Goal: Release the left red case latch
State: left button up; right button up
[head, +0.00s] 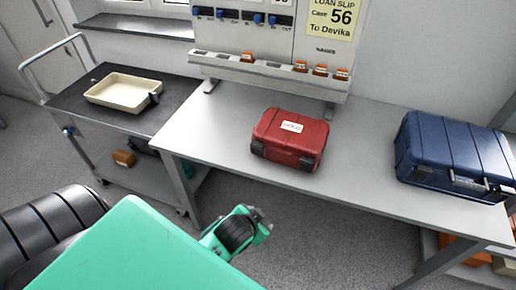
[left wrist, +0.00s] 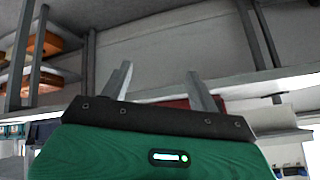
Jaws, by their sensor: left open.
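The red case (head: 280,142) lies shut on the grey table (head: 215,125), with a white label on its lid. Its front shows a dark left latch (head: 257,148) and a dark right latch (head: 307,164). I cannot tell whether the latches are fastened. My left arm reaches in from the lower left; its far end is in front of the table's front edge, apart from the case. In the left wrist view my left gripper (left wrist: 160,82) is open, with nothing seen between its fingers. A red strip of the case (left wrist: 188,103) shows behind the gripper there. My right gripper is not in view.
A blue case (head: 450,160) stands at the table's right. A dark cart (head: 75,108) with a cream tray (head: 122,90) is at the left. A panel with a rack (head: 265,75) stands behind the red case. The table is clear on both sides of the red case.

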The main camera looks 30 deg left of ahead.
pick_arm(q)
jog(key=w+d+r+m+t+h, duration=0.1)
jog(key=w+d+r+m+t, duration=0.1)
jog(key=w+r+t, duration=0.65)
jog(key=w+d+r+m+t+h, duration=0.25)
jog(key=w+r, duration=0.25)
jog(key=r, duration=0.8)
jog(key=w+d+r+m+h, duration=0.2)
jog(key=d+r+m+h, duration=0.5)
jog(key=r+m+h, duration=0.25)
jog(key=m+g+y, duration=1.2)
jog(key=m+g, duration=0.5)
jog(key=g, duration=0.2)
send_over(257, 144)
notch_tip(257, 144, down, 8)
notch_tip(257, 144, down, 13)
jog(key=p, duration=0.3)
jog(key=shift+w+f, duration=0.1)
jog(key=shift+f, duration=0.05)
